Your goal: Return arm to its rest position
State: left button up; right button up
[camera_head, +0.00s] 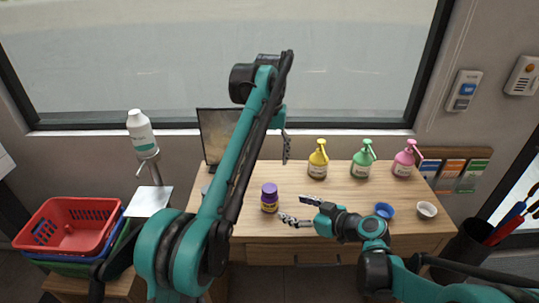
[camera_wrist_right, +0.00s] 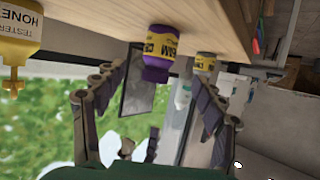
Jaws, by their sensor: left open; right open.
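My left arm (camera_head: 245,150) reaches up over the counter in the head view. Its gripper (camera_head: 286,147) hangs above the back of the counter, right of the dark screen, and looks empty. My right arm (camera_head: 375,250) comes in from the lower right. Its gripper (camera_head: 292,208) is open and empty over the front middle of the counter, pointing left. A purple-lidded jar (camera_head: 269,198) with a yellow label stands just left of its fingertips, apart from them. The right wrist view shows the spread fingers, with the purple jar (camera_wrist_right: 160,52) beyond them.
Yellow (camera_head: 318,162), green (camera_head: 362,162) and pink (camera_head: 404,162) pump bottles stand along the back of the wooden counter (camera_head: 340,190). A blue bowl (camera_head: 384,211) and a white bowl (camera_head: 427,210) sit at the right. A dark screen (camera_head: 217,135) and stacked baskets (camera_head: 68,228) are left.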

jog(key=shift+d, duration=0.1)
pick_arm(q)
jog(key=s+a+r+t, duration=0.1)
jog(key=s+a+t, duration=0.1)
jog(key=s+a, duration=0.45)
jog(key=s+a+f+t, duration=0.1)
jog(key=s+a+f, duration=0.2)
jog(key=s+f, duration=0.2)
jog(key=s+a+f+n+t, duration=0.1)
jog(key=s+a+f, duration=0.3)
jog(key=s, duration=0.5)
jog(key=s+a+f+t, duration=0.3)
jog(key=s+a+f, duration=0.1)
jog(key=s+f, duration=0.4)
jog(key=shift+a+n, duration=0.15)
jog(key=shift+n, duration=0.15)
pick_arm(e)
jog(key=s+d+f+m+g+h, duration=0.1)
jog(key=s+d+m+h, duration=0.3)
jog(key=s, duration=0.6)
jog(key=s+d+f+m+g+h, duration=0.1)
jog(key=s+d+m+h, duration=0.4)
jog(key=s, duration=0.5)
jog(key=shift+s+d+h, duration=0.3)
jog(key=shift+d, duration=0.15)
pick_arm(q)
jog(key=shift+w, duration=0.1)
